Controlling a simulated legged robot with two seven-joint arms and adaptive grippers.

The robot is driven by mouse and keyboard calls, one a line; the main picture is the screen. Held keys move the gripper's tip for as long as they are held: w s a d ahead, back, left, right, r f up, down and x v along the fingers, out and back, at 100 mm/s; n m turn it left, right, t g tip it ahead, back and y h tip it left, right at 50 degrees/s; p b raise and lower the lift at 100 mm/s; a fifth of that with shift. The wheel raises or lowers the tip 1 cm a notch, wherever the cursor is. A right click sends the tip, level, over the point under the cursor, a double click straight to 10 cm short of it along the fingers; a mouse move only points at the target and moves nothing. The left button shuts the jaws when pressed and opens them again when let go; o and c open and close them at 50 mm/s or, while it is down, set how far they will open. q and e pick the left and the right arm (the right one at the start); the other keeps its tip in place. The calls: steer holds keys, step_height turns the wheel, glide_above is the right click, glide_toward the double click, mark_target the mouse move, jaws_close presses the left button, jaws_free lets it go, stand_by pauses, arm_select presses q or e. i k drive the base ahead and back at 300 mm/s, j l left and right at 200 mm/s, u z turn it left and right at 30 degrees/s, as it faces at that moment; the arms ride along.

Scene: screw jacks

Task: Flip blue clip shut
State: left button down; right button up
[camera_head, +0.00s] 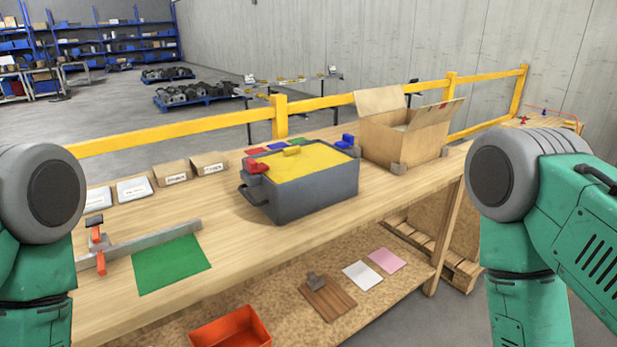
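A grey box (312,197) with a yellow lid (300,165) stands on the wooden workbench, near its middle. A blue clip (347,143) sits at the box's far right end and sticks up above the rim. A red clip (254,168) sits at the box's left end. A small yellow handle (291,151) lies on the lid. The blue clip's exact angle is too small to tell. My green arms show at the left and right edges, both apart from the box. Neither gripper is in view.
An open cardboard box (400,135) stands close to the right of the grey box. An orange-handled clamp (97,240) and a green sheet (171,264) lie at the bench's left. A yellow rail (180,131) runs behind. An orange bin (232,328) is on the lower shelf.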

mark_target(348, 140)
steer(key=l+u, duration=0.1)
steer(key=u, duration=0.45)
steer(key=i+l+u, duration=0.15)
steer(key=l+u, duration=0.15)
steer(key=l, duration=0.3)
steer(key=i+l+u, duration=0.1)
steer(key=l+u, duration=0.15)
steer(key=l, duration=0.4)
steer(key=l+u, duration=0.3)
steer(key=l, duration=0.35)
steer(key=l+u, duration=0.1)
steer(key=l, duration=2.35)
steer(key=l+z, duration=0.1)
steer(key=z, duration=0.4)
